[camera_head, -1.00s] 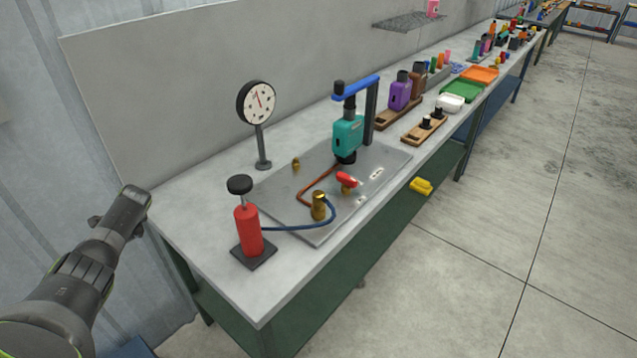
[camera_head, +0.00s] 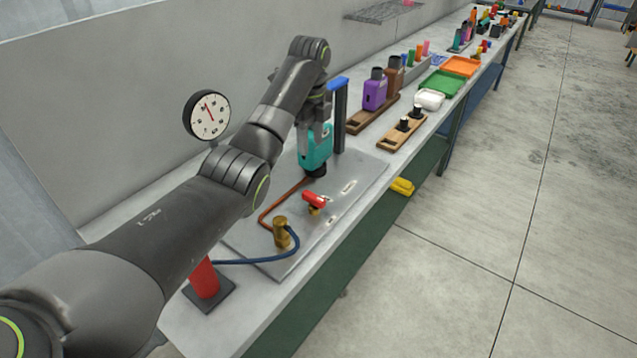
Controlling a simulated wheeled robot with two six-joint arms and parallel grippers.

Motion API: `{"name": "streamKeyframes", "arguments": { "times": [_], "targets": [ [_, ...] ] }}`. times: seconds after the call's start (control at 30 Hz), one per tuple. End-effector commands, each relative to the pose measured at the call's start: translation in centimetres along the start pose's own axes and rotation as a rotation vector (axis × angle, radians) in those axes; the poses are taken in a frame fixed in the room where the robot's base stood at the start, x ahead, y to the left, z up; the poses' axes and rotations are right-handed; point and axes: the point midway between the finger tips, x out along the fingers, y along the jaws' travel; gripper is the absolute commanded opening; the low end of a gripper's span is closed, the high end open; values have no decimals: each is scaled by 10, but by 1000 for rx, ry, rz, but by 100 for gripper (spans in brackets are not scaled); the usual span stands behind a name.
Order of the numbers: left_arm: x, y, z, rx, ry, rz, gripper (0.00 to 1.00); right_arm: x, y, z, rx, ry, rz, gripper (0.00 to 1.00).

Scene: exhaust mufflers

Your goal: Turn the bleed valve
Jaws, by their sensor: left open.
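A valve with a red handle (camera_head: 314,198) sits on the grey metal plate (camera_head: 345,212), joined near a copper pipe (camera_head: 270,208). A brass fitting (camera_head: 281,232) with a blue hose (camera_head: 262,261) stands nearer on the plate. A teal unit (camera_head: 316,158) stands at the far part of the plate beside a dark post. My left gripper (camera_head: 313,128) is open and points down at the top of the teal unit, partly covering it; I cannot tell whether it touches. It is above and behind the red handle, apart from it. My right gripper is out of view.
A dial gauge (camera_head: 208,115) stands behind my left arm. The plate's front right is clear.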

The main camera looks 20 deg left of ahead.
Motion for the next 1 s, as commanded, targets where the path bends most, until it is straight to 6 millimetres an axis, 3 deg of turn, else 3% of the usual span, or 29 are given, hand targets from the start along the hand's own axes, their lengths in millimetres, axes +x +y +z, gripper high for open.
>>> {"name": "streamKeyframes", "arguments": {
  "times": [0.17, 0.43, 0.57, 0.63, 1.0],
  "targets": [
    [3, -1, -10, 32, 7, 5, 42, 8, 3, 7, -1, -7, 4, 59],
    [34, -1, -9, 28, 6, 5, 42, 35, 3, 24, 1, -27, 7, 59],
    [62, 0, -9, 27, 6, 7, 42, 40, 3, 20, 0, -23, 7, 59],
    [73, 0, -9, 26, 7, 8, 42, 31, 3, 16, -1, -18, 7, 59],
    [147, 0, -10, 27, 6, 7, 42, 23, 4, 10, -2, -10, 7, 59]
  ]
}}
